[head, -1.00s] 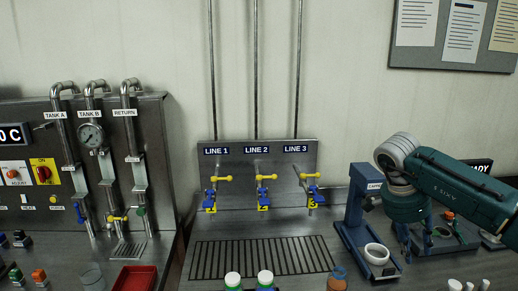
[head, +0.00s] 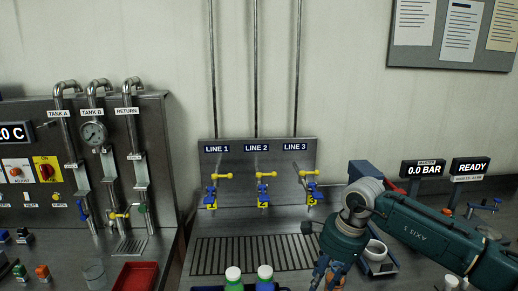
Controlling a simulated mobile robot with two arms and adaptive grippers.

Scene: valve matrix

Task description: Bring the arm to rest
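My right arm comes in from the right, and its dark gripper (head: 328,272) points down near the front right of the drain grate. The fingers are small and partly cut by the lower frame edge, so I cannot tell if they are open or shut. My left gripper is not in view. The valves under the LINE 1 (head: 213,188), LINE 2 (head: 264,189) and LINE 3 (head: 313,187) labels have yellow and blue handles.
A red tray (head: 135,276) and a clear glass (head: 94,273) sit at front left. The grate (head: 215,257) is bare. Displays reading 0.0 BAR (head: 424,170) and READY (head: 470,169) stand at right.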

